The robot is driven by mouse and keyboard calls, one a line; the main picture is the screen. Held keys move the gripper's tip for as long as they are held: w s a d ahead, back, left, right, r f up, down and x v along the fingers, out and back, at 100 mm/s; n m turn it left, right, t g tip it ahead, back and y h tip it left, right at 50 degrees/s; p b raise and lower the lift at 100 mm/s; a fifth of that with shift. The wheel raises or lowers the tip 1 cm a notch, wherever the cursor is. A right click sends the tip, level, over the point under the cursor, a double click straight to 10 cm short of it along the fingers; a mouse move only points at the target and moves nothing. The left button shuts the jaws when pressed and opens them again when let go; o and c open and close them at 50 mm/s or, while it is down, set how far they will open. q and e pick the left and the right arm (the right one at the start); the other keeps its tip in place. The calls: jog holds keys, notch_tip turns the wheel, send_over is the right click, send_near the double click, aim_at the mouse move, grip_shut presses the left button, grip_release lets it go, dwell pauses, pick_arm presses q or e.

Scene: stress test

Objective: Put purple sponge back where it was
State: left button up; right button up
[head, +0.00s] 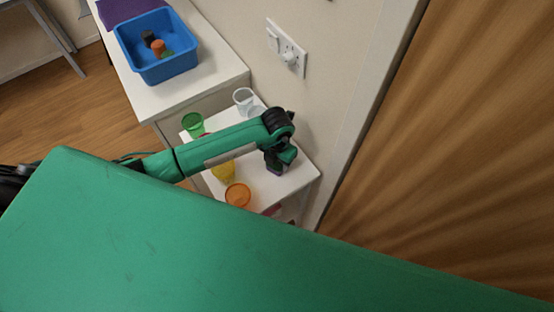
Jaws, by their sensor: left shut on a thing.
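My left gripper (277,164) points down over the right part of a small white table (259,199). It is shut on the purple sponge (275,170), of which only a small purple edge shows below the fingers. The rest of the sponge is hidden by the gripper. I cannot tell whether the sponge touches the table top. My right gripper is not in view.
On the white table stand a green cup (193,123), a clear cup (243,99), a yellow cup (224,173) and an orange cup (238,195). A blue bin (160,70) with small items stands on a white cabinet (215,78). A wall and a wooden door (455,150) are at right.

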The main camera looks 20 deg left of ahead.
aim_at(277, 162)
pick_arm(q)
jog(key=o, duration=0.9)
jog(key=shift+f, duration=0.1)
jog(key=shift+r, duration=0.45)
notch_tip(277, 162, up, 11)
jog(key=b, duration=0.3)
jog(key=shift+r, duration=0.2)
jog(key=shift+f, duration=0.1)
